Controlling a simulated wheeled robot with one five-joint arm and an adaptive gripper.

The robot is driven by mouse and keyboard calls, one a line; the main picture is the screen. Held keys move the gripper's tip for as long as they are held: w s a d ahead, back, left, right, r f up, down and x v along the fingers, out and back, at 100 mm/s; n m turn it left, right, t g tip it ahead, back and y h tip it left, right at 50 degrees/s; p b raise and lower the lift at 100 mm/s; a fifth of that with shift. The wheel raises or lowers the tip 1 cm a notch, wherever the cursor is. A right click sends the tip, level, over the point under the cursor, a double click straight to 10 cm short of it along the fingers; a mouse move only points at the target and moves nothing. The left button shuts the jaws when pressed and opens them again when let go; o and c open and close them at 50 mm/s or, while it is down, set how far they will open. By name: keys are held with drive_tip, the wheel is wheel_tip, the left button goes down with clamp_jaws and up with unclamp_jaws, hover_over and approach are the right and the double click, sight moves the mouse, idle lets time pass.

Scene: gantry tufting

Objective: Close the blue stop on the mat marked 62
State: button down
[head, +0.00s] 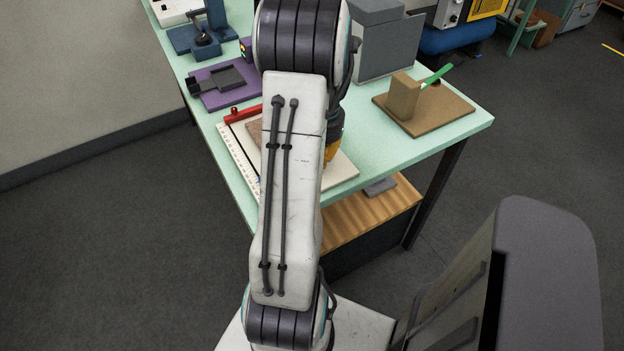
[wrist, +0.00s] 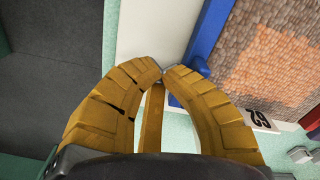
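In the wrist view the blue stop (wrist: 207,38) is a bar along the near edge of a brown and orange textured mat (wrist: 270,55). A small plate marked 62 (wrist: 261,119) lies by the mat's corner. My gripper (wrist: 164,70) has yellow ribbed fingers with the tips brought together and nothing clearly held between them. Its right fingertip is close beside the blue stop's lower end; I cannot tell if they touch. In the head view my arm hides the blue stop and most of the mat; a bit of yellow finger (head: 332,150) shows.
A red bar (head: 244,114) sits at the far end of the white board with a ruled edge (head: 236,160). A purple fixture (head: 222,84), a grey block (head: 385,45) and a brown stand with a green lever (head: 405,97) share the green table (head: 455,125).

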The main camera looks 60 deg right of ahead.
drive_tip(key=shift+w+d+p, duration=0.25)
drive_tip(key=shift+w+d, duration=0.25)
drive_tip(key=shift+w, duration=0.15)
drive_tip(key=shift+w+d+p, duration=0.2)
drive_tip(key=shift+w+d, duration=0.25)
drive_tip(key=shift+w, duration=0.2)
idle(1.0)
drive_tip(key=shift+s+a, duration=0.4)
drive_tip(key=shift+s, duration=0.1)
idle(0.6)
drive_tip(key=shift+r, duration=0.1)
wheel_tip(320, 180, up, 8)
drive_tip(key=p, duration=0.5)
drive_tip(key=shift+p, duration=0.35)
idle(0.9)
